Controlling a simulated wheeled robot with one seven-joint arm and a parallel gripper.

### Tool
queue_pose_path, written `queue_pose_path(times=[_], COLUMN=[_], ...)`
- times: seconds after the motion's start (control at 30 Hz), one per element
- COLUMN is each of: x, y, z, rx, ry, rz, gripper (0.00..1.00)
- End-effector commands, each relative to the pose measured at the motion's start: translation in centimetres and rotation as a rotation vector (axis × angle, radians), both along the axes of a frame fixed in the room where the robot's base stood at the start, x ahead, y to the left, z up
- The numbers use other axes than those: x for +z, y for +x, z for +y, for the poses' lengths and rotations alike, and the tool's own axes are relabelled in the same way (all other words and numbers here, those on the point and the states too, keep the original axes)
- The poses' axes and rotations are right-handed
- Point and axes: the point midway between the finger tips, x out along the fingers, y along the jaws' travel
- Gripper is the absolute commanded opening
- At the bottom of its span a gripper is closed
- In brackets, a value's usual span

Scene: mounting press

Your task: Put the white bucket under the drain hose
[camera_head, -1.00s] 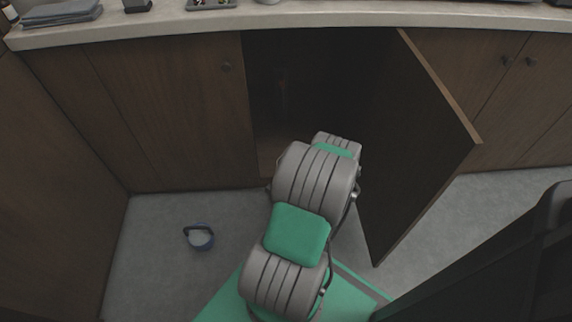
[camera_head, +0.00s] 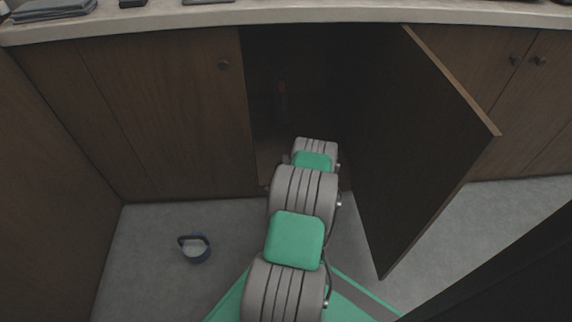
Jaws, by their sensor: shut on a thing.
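I see no white bucket in the head view. My arm reaches into the dark open cabinet, and its own links hide my gripper and whatever it holds. A faint upright brownish shape (camera_head: 282,96) shows at the back of the cabinet; it is too dark to tell whether it is the drain hose. The cabinet floor (camera_head: 271,168) shows as a small brown patch left of my arm.
The open cabinet door (camera_head: 425,150) stands out to the right of my arm. Closed doors (camera_head: 165,110) flank the opening. A pale counter (camera_head: 330,14) runs above.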

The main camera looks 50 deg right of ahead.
Motion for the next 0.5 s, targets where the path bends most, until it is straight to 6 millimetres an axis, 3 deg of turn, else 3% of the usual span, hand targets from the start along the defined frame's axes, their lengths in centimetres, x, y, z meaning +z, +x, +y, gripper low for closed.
queue_pose_path(times=[0.03,0.07,0.3,0.5], x=[-0.34,-0.32,-0.20,-0.20], y=[0.00,-0.01,-0.01,-0.01], z=[0.00,0.01,0.03,0.03], rx=[0.000,0.000,0.000,0.000], ry=[0.000,0.000,0.001,0.000], rz=[0.000,0.000,0.001,0.000], gripper=[0.00,0.14,0.34,0.35])
